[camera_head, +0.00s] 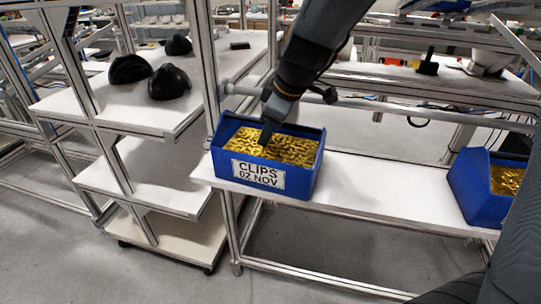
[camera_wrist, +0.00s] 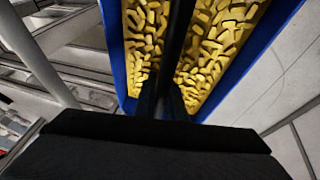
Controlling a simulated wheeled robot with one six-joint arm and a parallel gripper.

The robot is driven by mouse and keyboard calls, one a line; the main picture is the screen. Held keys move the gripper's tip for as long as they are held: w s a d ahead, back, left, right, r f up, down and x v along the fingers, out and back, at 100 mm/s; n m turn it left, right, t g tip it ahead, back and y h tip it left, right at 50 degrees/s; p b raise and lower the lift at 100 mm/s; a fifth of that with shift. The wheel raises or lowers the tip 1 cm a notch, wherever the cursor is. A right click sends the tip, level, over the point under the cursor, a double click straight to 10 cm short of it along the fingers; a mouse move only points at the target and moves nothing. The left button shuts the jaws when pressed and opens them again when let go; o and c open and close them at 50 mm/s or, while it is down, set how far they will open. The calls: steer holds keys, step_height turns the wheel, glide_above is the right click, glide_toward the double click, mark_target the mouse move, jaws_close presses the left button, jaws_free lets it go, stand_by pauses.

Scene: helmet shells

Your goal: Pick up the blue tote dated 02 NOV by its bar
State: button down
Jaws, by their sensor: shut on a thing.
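The blue tote (camera_head: 238,185) stands on the white shelf in the head view. Its white label reads CLIPS 02 NOV, and it is filled with gold-yellow clips. My gripper (camera_head: 266,138) reaches down from above into the middle of the tote. In the wrist view my gripper (camera_wrist: 165,105) is shut on a dark bar (camera_wrist: 178,40) that runs lengthwise over the clips. The tote's blue wall (camera_wrist: 240,62) shows on both sides of it. I cannot tell whether the tote touches the shelf.
A second blue tote (camera_head: 472,192) with yellow clips stands at the shelf's right end. The white shelf (camera_head: 375,188) is clear between the totes. A grey rail (camera_head: 370,104) runs behind them. On the left, a rack (camera_head: 105,105) holds several black helmet shells.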

steer(key=shift+r, duration=0.1)
stand_by(0.3)
steer(key=v, duration=0.1)
steer(key=b+v, duration=0.1)
steer(key=v, duration=0.1)
steer(key=shift+w+a+r, duration=0.1)
steer(key=shift+w+r, duration=0.15)
steer(key=shift+r, duration=0.1)
steer(key=s+d, duration=1.1)
steer(key=s, duration=0.2)
